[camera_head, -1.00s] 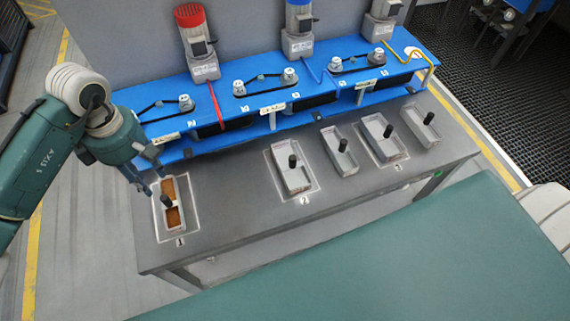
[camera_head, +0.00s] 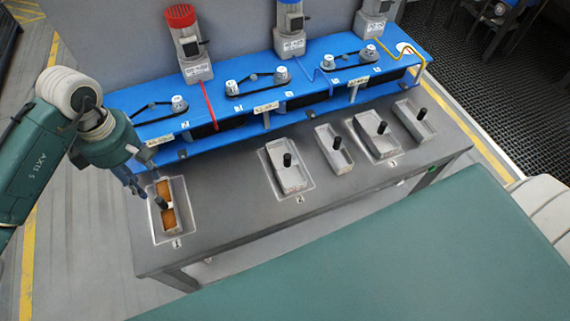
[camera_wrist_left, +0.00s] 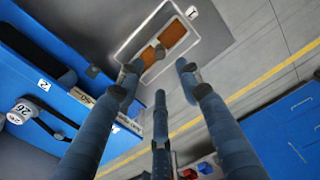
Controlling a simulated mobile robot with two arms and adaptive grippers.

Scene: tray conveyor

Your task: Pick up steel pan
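A narrow grey steel pan (camera_head: 178,218) with orange-brown contents in two compartments and an upright dark handle sits at the mark 1 on the grey table. It also shows in the left wrist view (camera_wrist_left: 190,38), with the handle between the gripper's fingertips in the picture. My left gripper (camera_head: 140,188) is at the pan's upper left, pointing down. In the left wrist view its three fingers (camera_wrist_left: 160,78) are spread apart, open, with nothing held. Whether a finger touches the pan I cannot tell. My right gripper is not in view.
Several similar grey pans with dark handles stand further right, one at mark 2 (camera_head: 292,178) and one at mark 3 (camera_head: 385,148). A blue conveyor frame (camera_head: 255,107) with motors runs along the table's back. The table (camera_head: 225,215) is bare between marks 1 and 2.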

